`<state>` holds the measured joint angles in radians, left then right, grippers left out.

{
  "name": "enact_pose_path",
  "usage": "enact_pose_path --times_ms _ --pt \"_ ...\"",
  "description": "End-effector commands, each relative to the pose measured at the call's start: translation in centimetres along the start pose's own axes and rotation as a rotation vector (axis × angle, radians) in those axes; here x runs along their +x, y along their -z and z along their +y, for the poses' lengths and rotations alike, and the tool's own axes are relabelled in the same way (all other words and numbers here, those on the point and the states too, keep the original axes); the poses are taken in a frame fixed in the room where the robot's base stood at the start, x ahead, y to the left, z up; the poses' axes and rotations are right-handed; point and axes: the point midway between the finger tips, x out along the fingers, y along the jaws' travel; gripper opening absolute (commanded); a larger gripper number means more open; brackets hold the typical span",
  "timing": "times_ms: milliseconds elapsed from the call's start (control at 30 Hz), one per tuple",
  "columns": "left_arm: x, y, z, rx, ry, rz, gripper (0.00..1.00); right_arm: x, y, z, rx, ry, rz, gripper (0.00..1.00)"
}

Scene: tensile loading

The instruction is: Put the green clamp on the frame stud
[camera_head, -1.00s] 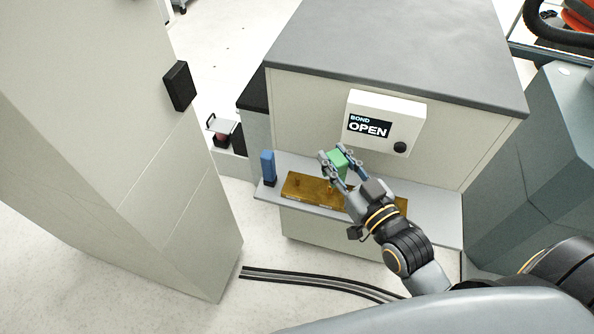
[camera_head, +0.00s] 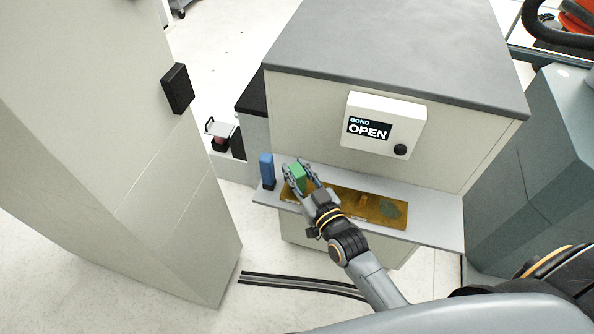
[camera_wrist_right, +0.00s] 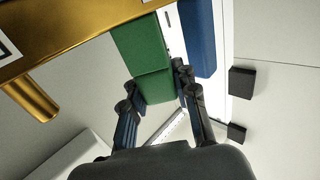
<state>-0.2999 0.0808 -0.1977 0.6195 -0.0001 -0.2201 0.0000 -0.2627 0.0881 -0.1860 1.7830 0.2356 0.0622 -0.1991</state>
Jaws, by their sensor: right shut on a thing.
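The green clamp (camera_head: 297,177) is a small green block, held between the fingers of my right gripper (camera_head: 299,174). In the right wrist view the green clamp (camera_wrist_right: 144,55) sits between the fingertips of my right gripper (camera_wrist_right: 158,90). The frame is a golden-brown plate (camera_head: 345,205) on the light shelf, and the clamp is over its left end. A brass peg (camera_wrist_right: 34,100) stands out from the plate in the wrist view; I cannot tell if it is the frame stud. The clamp hides the plate's left end in the head view. My left gripper is not in view.
A blue upright block (camera_head: 267,168) stands on the shelf (camera_head: 440,213) just left of the clamp. A white box (camera_head: 385,122) with a display reading "BOND OPEN" is on the cabinet wall behind. A tall pale cabinet (camera_head: 120,150) stands at left.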

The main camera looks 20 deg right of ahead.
Motion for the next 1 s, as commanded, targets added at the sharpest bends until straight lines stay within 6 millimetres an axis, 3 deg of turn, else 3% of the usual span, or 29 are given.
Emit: enact_pose_path --times_ms 267,300,400,767,1000 --pt "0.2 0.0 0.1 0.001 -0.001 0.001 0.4 0.0 -0.2 0.0 0.0 0.0 0.001 0.0" --pt "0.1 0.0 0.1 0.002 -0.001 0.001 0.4 0.0 -0.2 0.0 0.0 0.0 0.001 0.33" --pt "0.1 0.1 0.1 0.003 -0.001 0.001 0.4 0.0 -0.2 0.0 0.0 0.0 0.001 0.52" --pt "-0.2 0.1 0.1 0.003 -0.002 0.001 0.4 0.0 0.3 0.0 0.0 0.0 0.001 0.52" --pt "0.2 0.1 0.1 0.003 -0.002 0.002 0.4 -4.1 -0.2 0.0 0.0 0.0 -0.005 0.52"
